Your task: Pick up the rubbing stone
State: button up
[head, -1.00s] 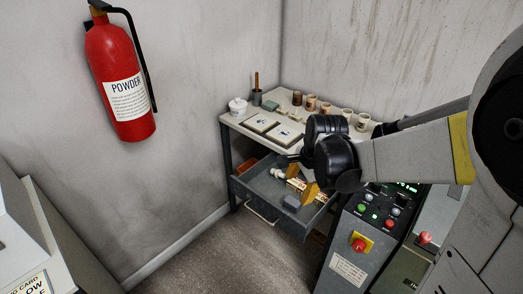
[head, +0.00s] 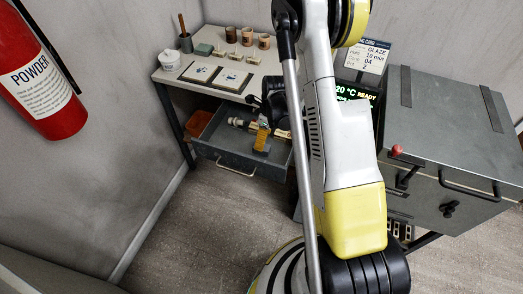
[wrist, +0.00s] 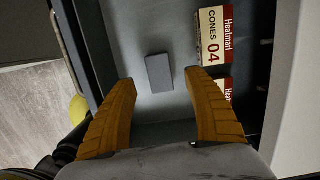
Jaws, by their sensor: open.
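A small grey block, which looks like the rubbing stone (wrist: 159,73), lies flat on the bottom of the open drawer (head: 222,157). In the wrist view it lies ahead of and between the two orange fingers of my gripper (wrist: 160,97), touching neither. My gripper (head: 262,138) is open and empty, pointing down over the drawer in the head view. I cannot make out the block in the head view; my gripper and arm cover that part.
Cone boxes (wrist: 213,35) lie right of the block, close to the right finger. A white object (head: 236,122) lies further left in the drawer. The table (head: 262,67) above holds tiles, a green block (head: 206,50) and several jars. A grey kiln (head: 440,130) stands right.

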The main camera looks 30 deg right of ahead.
aim_at(265, 153)
jog(key=f+b, duration=0.1)
jog(key=f, duration=0.1)
jog(key=f+b, duration=0.1)
jog(key=f, duration=0.2)
jog(key=shift+w+a+f+b, duration=0.15)
jog(key=shift+a+f+b, duration=0.05)
jog(key=shift+b, duration=0.1)
jog(key=shift+r, duration=0.1)
jog(key=shift+c, duration=0.5)
grip_shut()
